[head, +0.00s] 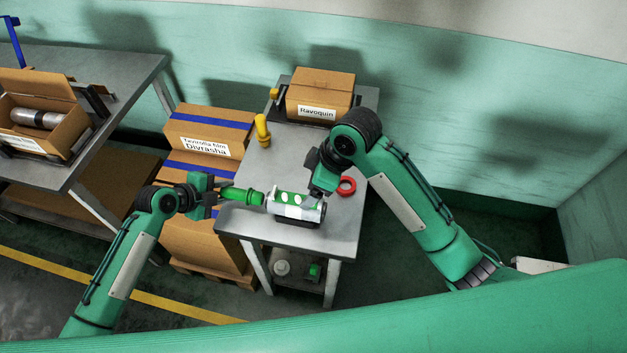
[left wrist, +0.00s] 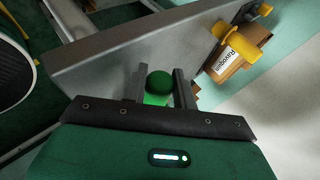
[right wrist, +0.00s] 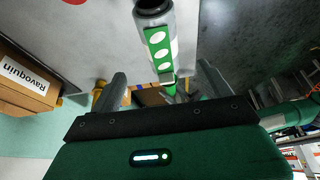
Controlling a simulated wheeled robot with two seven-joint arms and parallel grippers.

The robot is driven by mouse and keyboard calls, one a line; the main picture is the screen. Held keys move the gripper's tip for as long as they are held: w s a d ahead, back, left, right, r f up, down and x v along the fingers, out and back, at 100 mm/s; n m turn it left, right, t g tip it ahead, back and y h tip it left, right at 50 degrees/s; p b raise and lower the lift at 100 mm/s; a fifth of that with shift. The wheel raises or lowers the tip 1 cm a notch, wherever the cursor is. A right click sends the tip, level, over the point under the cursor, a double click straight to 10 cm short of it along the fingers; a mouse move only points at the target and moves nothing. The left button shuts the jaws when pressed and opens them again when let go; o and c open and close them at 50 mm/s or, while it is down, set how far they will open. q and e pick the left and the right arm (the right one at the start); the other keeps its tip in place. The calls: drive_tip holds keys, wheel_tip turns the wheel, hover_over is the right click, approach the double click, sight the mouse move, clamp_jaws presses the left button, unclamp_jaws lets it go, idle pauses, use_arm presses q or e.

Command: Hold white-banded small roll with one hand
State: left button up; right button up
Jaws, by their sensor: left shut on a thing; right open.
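A small roll (head: 297,207) with white dots on a green band and pale ends lies over the front of the narrow grey table. I cannot tell whether that piece is joined to the roll. My right gripper (head: 320,189) is open above the roll's right end, with nothing visible between its fingers.
A red ring (head: 346,186) lies right of the roll on the grey table (head: 340,228). A yellow tool (head: 262,128) and the Ravoquin box (head: 320,95) are farther back. Stacked cartons (head: 205,145) stand left of the table. An open box (head: 45,130) is on the far-left bench.

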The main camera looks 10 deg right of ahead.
sight(300, 200)
drive_tip(key=x, duration=1.2)
drive_tip(key=shift+s+d, duration=0.1)
drive_tip(key=c, duration=1.1)
drive_tip(key=shift+o, duration=0.2)
use_arm(q)
drive_tip(key=shift+s+d, duration=0.25)
drive_tip(key=shift+d, duration=0.5)
drive_tip(key=shift+s+d, duration=0.3)
drive_tip(key=shift+d, duration=0.4)
drive_tip(key=shift+s+d, duration=0.25)
drive_tip(key=shift+d, duration=0.5)
drive_tip(key=shift+s+d, duration=0.15)
drive_tip(key=shift+d, duration=0.15)
use_arm(e)
drive_tip(key=shift+r, duration=0.1)
use_arm(q)
drive_tip(key=o, duration=1.6)
drive_tip(key=shift+a, duration=0.1)
